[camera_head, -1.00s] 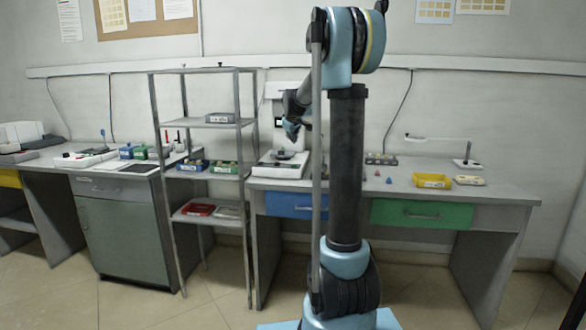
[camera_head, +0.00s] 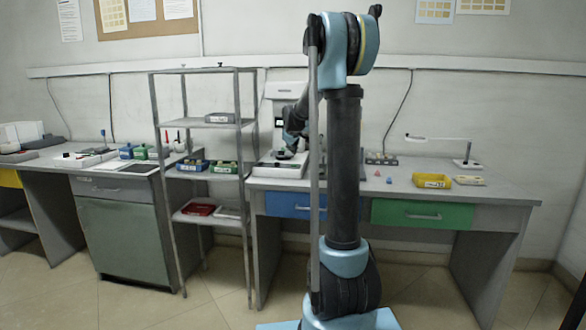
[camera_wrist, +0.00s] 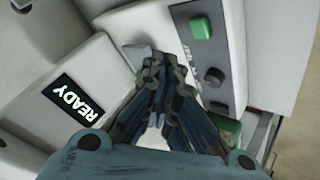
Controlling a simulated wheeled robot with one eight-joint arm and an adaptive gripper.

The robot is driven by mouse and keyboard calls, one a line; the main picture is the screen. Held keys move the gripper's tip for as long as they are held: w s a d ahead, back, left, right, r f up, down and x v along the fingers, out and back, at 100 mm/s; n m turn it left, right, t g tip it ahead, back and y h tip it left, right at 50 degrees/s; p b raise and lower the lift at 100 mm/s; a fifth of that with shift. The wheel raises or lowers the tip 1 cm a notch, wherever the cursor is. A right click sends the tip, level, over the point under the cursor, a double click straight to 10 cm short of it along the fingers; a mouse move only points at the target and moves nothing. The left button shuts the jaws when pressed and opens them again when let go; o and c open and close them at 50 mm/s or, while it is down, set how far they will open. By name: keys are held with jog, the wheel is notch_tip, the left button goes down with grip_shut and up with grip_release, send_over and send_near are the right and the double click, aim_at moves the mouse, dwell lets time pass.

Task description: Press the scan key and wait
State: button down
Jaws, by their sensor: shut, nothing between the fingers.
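A white instrument (camera_head: 285,90) stands on the bench behind my arm in the head view. In the wrist view its screen (camera_wrist: 78,100) reads READY. I cannot tell whether the tips touch the panel. In the head view the gripper (camera_head: 290,148) is small and partly hidden by my arm.
A grey open rack (camera_head: 245,105) with small boxes stands left of the instrument. A yellow tray (camera_head: 432,181) and small coloured pieces lie on the right bench (camera_head: 500,196).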

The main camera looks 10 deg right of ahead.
jog(key=shift+f, duration=1.85)
jog(key=shift+s+f, duration=0.1)
jog(key=shift+f, duration=0.65)
dwell(0.9)
jog(key=shift+r, duration=0.85)
jog(key=shift+r, duration=2.55)
